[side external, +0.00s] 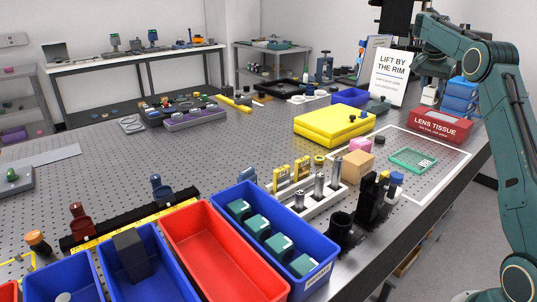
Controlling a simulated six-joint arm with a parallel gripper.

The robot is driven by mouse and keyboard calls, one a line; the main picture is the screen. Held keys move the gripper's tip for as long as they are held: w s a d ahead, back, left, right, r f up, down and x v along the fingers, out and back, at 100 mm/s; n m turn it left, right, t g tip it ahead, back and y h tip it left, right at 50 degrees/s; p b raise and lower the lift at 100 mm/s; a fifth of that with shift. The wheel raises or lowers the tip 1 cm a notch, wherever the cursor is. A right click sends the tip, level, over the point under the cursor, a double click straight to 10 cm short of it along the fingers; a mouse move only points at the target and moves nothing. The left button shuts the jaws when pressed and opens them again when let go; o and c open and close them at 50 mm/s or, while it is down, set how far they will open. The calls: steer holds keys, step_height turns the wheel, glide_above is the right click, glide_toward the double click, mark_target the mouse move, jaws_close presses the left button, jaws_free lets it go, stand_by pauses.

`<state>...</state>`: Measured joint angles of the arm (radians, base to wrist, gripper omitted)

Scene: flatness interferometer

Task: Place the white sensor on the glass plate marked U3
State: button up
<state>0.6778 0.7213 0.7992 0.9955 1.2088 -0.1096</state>
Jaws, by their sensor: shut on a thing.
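My arm comes in from the right and reaches over the far end of the bench. My gripper (431,83) is small and dark there, beside the sign, and its fingers are hard to make out. It appears shut on a small white block (429,96), which looks like the white sensor. I cannot tell whether the block touches the bench. A square plate with a teal-green rim (402,152) lies flat inside a white outlined area on the right. It carries a white marking, too small to read surely as U3. Nothing stands on it.
A red LENS TISSUE box (440,125) and stacked blue boxes (459,100) stand near the gripper. A yellow case (325,130), a tan block (352,165) and dark posts lie left of the plate. Blue bins (314,246) and a red bin (216,258) line the front.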

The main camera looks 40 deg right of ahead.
mark_target(430, 97)
steer(key=shift+f, duration=0.1)
steer(key=shift+f, duration=1.4)
step_height(430, 97, down, 13)
steer(key=shift+r, duration=0.15)
steer(key=shift+f, duration=2.1)
steer(key=shift+f, duration=0.1)
steer(key=o, duration=1.2)
steer(key=shift+f, duration=0.1)
